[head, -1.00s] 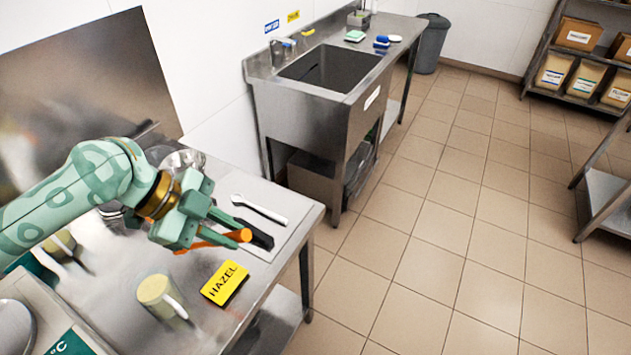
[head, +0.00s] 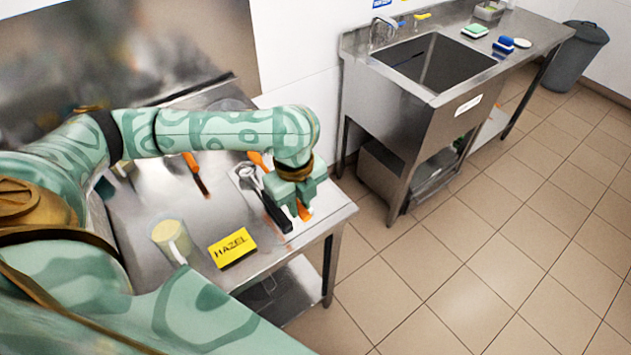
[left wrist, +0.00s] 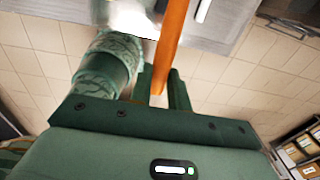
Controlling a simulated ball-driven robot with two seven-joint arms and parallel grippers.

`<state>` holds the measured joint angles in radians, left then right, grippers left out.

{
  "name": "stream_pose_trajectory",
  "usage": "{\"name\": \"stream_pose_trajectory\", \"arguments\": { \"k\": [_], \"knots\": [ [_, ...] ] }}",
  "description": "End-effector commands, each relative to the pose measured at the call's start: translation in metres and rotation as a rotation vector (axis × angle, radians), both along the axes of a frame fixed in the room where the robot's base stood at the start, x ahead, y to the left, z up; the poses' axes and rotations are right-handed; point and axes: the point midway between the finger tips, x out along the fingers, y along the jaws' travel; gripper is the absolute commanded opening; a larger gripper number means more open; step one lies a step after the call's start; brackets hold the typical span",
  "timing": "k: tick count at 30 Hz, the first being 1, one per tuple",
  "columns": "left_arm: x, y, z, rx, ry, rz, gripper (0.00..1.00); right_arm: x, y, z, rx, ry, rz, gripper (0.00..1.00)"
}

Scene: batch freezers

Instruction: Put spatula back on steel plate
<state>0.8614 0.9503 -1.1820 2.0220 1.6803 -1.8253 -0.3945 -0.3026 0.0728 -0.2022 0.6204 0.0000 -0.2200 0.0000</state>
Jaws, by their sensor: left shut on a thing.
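My left gripper (head: 288,214) is shut on the orange spatula (head: 305,211), low over the right end of the steel table. The spatula's orange shaft (left wrist: 171,45) runs up and away from between the fingers in the left wrist view. Its far end is out of sight there. The pale steel plate (head: 291,233) lies under and around the gripper, mostly covered by the hand. I cannot tell whether the spatula touches it. A spoon (head: 247,172) lies on it, partly hidden by my arm. My right gripper is not in view.
The table's right edge is close to the gripper. A sink unit (head: 420,105) stands beyond a floor gap.

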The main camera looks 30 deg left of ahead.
Motion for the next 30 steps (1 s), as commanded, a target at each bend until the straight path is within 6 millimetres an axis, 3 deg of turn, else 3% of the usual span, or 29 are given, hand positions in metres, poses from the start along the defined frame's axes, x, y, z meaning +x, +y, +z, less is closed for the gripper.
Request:
{"name": "stream_pose_trajectory", "arguments": {
  "k": [5,11,15,24,30],
  "knots": [
    [0.033,0.000,-0.018,0.013,-0.002,0.005,0.00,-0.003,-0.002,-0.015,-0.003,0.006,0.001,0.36],
    [0.092,0.002,-0.047,0.011,0.000,0.005,0.00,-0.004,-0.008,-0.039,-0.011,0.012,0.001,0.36],
    [0.116,0.003,-0.078,0.012,0.003,0.003,0.00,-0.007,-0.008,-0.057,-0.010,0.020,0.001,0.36],
    [0.138,0.005,-0.099,0.011,-0.001,0.002,0.00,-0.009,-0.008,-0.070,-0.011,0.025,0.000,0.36],
    [0.139,0.005,-0.131,0.012,0.000,0.001,0.00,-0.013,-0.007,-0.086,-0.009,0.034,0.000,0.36]
  ]
}}
